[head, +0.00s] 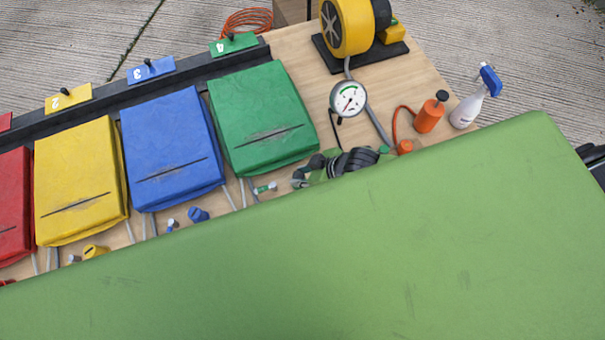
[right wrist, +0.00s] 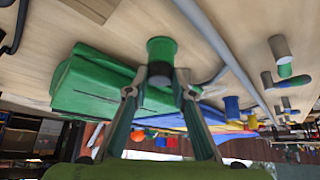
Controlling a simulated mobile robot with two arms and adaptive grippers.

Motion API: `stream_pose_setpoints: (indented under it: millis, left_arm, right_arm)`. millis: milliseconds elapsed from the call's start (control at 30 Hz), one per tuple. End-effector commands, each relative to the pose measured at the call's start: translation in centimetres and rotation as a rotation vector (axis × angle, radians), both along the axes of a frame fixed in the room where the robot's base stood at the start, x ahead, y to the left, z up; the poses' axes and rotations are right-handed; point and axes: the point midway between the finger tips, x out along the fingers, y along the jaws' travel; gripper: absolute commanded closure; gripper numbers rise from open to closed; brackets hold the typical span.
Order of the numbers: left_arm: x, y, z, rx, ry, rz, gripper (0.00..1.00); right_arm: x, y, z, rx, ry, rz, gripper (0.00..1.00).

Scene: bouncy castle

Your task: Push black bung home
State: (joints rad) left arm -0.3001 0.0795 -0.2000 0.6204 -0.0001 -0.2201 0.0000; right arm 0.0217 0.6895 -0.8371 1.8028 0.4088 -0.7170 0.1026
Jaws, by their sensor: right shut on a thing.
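My right gripper (head: 302,178) is just right of the lower corner of the green bag (head: 258,112). In the right wrist view my gripper (right wrist: 160,84) is shut on a short green cylinder (right wrist: 161,53). In the head view that cylinder is mostly hidden by the fingers. Small black knobs stand on the number tags: on the green tag 4 (head: 231,36), the blue tag 3 (head: 147,62) and the yellow tag 2 (head: 64,91). I cannot tell which black part is the bung. My left gripper is not in view.
A large green padded surface (head: 400,235) covers the foreground and hides the bench's near edge. Blue (head: 140,150) and yellow (head: 75,185) bags lie left. A gauge (head: 348,99), yellow blower (head: 347,25), orange bottle (head: 429,114) and spray bottle (head: 470,105) stand right.

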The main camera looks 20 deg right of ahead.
Motion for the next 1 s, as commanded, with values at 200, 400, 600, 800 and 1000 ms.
stream_pose_setpoints:
  millis: [200,400,600,800,1000]
  left_arm:
    - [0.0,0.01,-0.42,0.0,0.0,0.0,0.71]
    - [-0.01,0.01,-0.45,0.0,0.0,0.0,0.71]
    - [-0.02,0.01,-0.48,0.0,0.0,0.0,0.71]
    - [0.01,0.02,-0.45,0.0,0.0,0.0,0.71]
    - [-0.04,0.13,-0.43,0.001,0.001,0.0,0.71]
  right_arm:
    - [-0.61,-0.3,-1.37,-0.012,0.018,0.0,0.98]
    - [-0.9,-0.29,-1.58,-0.013,0.023,0.001,0.98]
    - [-1.03,-0.3,-1.69,-0.014,0.026,0.001,0.58]
    - [-1.05,-0.37,-1.67,-0.014,0.026,0.001,0.58]
    - [-1.07,-0.42,-1.64,-0.015,0.027,0.0,0.58]
